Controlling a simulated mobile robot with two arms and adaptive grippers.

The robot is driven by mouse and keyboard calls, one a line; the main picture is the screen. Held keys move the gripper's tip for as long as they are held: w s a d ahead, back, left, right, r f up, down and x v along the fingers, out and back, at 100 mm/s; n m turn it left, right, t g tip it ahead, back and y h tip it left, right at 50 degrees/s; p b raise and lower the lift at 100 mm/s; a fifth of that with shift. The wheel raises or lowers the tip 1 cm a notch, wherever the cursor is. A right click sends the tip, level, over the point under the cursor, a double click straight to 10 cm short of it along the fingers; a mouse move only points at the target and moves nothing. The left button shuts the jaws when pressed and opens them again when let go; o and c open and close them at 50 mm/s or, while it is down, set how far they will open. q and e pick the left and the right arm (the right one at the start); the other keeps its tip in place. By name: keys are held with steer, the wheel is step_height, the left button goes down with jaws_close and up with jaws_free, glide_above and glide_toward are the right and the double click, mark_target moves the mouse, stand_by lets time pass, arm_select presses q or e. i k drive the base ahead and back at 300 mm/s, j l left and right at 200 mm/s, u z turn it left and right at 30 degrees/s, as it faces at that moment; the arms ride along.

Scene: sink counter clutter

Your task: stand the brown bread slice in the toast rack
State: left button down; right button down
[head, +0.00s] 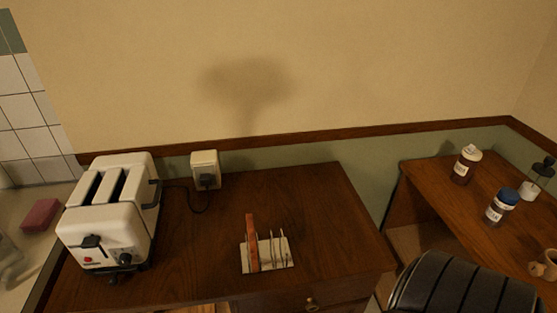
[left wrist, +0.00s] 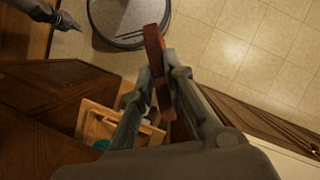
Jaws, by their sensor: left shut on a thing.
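The toast rack (head: 284,264) stands on the wooden counter in the head view, with a pale base and thin upright wires. One orange-brown slice (head: 251,240) stands upright in its left part; the other gaps look empty. In the left wrist view my left gripper (left wrist: 164,82) is shut on a brown bread slice (left wrist: 154,52), seen edge-on, with open space and the floor below. The head view does not show my left gripper. A grey part at the upper left of the left wrist view looks like my right gripper (left wrist: 66,20); its jaws are unclear.
A white two-slot toaster (head: 110,222) stands left of the rack, its cord running to a wall socket (head: 205,170). Bottles (head: 502,205) stand on the right table. The counter around the rack is clear.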

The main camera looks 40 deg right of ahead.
mark_target(273, 254)
steer(key=k+j+z, duration=0.1)
steer(key=k+z, duration=0.5)
steer(key=z, duration=1.6)
